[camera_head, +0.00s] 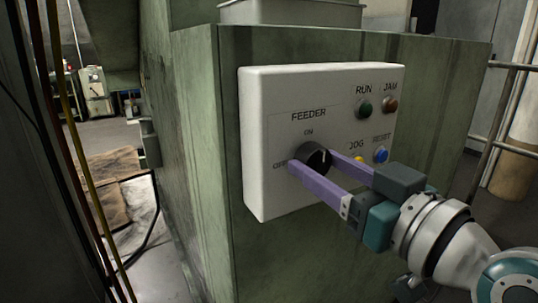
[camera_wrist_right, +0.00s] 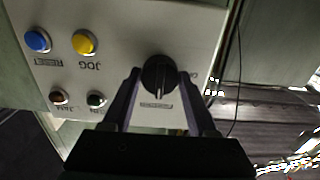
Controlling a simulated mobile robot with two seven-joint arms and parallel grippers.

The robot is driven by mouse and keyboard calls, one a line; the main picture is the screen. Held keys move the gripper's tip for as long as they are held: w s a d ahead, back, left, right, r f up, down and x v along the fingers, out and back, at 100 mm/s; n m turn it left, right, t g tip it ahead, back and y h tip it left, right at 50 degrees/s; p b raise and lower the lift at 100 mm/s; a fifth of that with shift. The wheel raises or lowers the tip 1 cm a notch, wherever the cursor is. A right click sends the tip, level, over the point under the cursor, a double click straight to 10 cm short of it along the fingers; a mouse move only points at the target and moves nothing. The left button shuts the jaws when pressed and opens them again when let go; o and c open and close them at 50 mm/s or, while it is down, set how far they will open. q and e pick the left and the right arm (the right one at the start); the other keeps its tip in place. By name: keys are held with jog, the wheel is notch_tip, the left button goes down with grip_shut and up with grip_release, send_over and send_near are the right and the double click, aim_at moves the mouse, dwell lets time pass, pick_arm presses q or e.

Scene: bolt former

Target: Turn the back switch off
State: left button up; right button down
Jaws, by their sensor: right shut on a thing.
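The switch is a round black knob (camera_head: 318,156) under the word FEEDER on a white control box (camera_head: 275,190), with ON marked above it and OFF to its left. The knob also shows in the right wrist view (camera_wrist_right: 158,75), where its raised grip bar stands roughly upright in the picture, in line with the ON side. My right gripper (camera_head: 311,161) has its two purple fingers on either side of the knob, shut on it. In the wrist view the fingers (camera_wrist_right: 158,88) flank the knob and partly cover its sides. My left gripper is not in view.
The box also carries a green RUN button (camera_head: 364,108), a brown-red JAM button (camera_head: 390,104), a yellow JOG button (camera_head: 358,160) and a blue RESET button (camera_head: 380,154), close to my right fingers. The box is mounted on a green machine (camera_head: 200,150). Metal rails (camera_head: 500,110) stand at right.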

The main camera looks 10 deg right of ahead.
jog(key=n+p, duration=0.1)
jog(key=n, duration=0.2)
jog(key=shift+r, duration=0.15)
jog(key=n, duration=0.3)
jog(key=shift+n+p, duration=0.3)
jog(key=shift+p, duration=0.1)
jog(key=shift+n, duration=0.9)
jog(key=n, duration=0.2)
jog(key=shift+n+p, duration=0.3)
jog(key=shift+c, duration=1.2)
grip_release()
